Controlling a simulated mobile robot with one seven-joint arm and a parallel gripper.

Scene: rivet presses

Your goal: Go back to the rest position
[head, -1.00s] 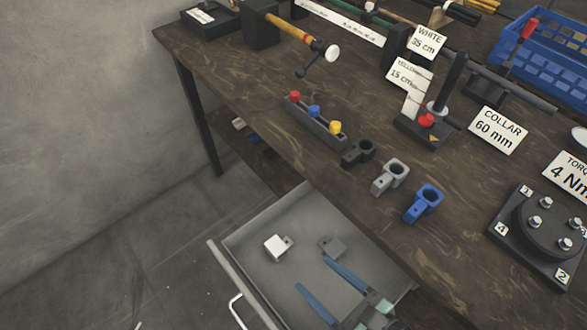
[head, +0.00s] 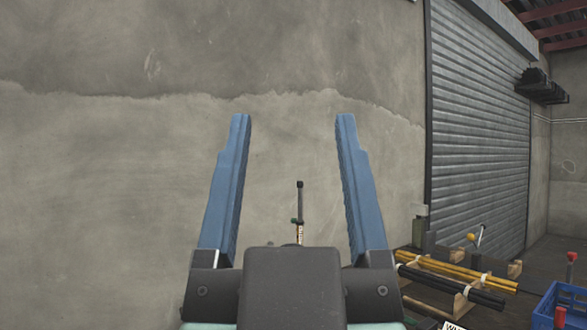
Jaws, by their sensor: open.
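My gripper (head: 290,122) is raised in the middle of the head view, with its two blue fingers pointing up and spread wide apart. A thin dark upright rod (head: 300,205) shows beyond the gripper body, apart from the fingers.
The workbench shows at the lower right, with yellow rods (head: 458,275) and black rods (head: 450,286) on wooden supports. A blue crate (head: 548,306) stands at the right edge. A grey roller shutter (head: 475,130) is behind. The space around the fingers is clear.

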